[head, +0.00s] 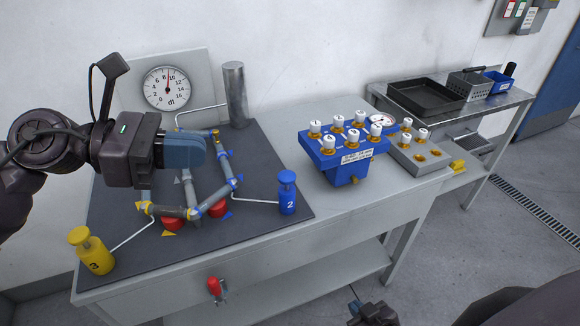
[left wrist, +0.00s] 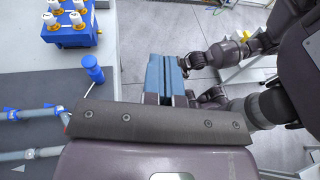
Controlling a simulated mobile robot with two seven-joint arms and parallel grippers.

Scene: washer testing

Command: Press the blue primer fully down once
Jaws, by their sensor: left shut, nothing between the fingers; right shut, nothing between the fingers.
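The blue primer (head: 287,195) is a small blue bottle with a pump top, marked 2, standing upright at the right edge of the dark mat. Its top looks raised. It also shows in the left wrist view (left wrist: 93,70), left of the fingers. My left gripper (head: 203,152) is shut and empty, above the pipework, to the left of the primer and higher, not touching it. Its blue fingers (left wrist: 165,75) lie together in the left wrist view. My right gripper (head: 362,312) is low in front of the bench, shut and empty, well away from the primer.
Grey and blue pipework (head: 190,205) lies on the dark mat (head: 125,232) beside the primer. A yellow primer (head: 90,250) marked 3 stands front left. A blue stand (head: 345,166) with several white-capped parts is right of the blue primer. A dial gauge (head: 167,88) and grey cylinder (head: 235,95) stand behind.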

